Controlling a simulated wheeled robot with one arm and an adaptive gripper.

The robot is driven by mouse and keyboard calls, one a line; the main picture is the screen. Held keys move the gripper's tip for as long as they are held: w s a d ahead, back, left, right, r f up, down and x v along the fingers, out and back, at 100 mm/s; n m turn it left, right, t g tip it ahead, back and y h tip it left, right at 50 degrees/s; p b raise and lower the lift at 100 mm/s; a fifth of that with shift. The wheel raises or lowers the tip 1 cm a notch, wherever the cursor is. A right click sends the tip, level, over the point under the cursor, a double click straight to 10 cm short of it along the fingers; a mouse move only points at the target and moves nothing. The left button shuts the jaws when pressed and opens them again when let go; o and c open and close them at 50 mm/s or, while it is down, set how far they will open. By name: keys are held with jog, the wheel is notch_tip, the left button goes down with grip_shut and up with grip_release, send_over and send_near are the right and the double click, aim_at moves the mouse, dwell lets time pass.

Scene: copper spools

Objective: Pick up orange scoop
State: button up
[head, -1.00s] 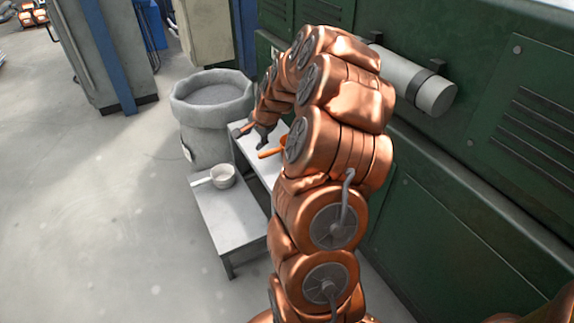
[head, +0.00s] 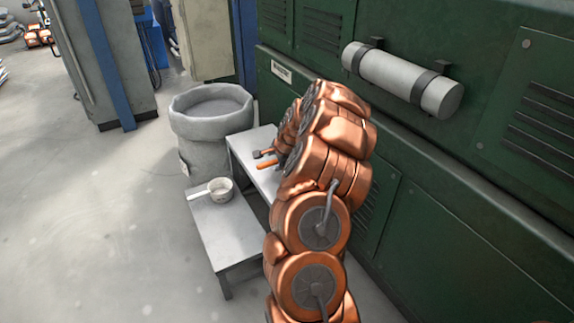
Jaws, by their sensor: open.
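The orange scoop (head: 267,165) lies on the upper step of the grey step stand. Only its orange handle end shows; the rest is hidden behind my arm. My gripper (head: 267,154) is at the scoop, low over the upper step. One dark fingertip with a copper part shows just behind the handle, and the rest of the gripper is hidden by my arm links. The jaws are open. Whether a finger touches the scoop cannot be seen.
A light saucepan (head: 220,189) stands on the lower step (head: 230,235). A grey sack (head: 205,150) with an open top stands behind the stand. Green cabinets (head: 450,220) with a pipe-like cylinder (head: 400,78) close off the right side. Floor at left is clear.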

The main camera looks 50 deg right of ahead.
jog(key=x, duration=0.2)
jog(key=shift+w+f, duration=0.1)
jog(key=shift+f, duration=0.2)
grip_shut()
dwell(0.3)
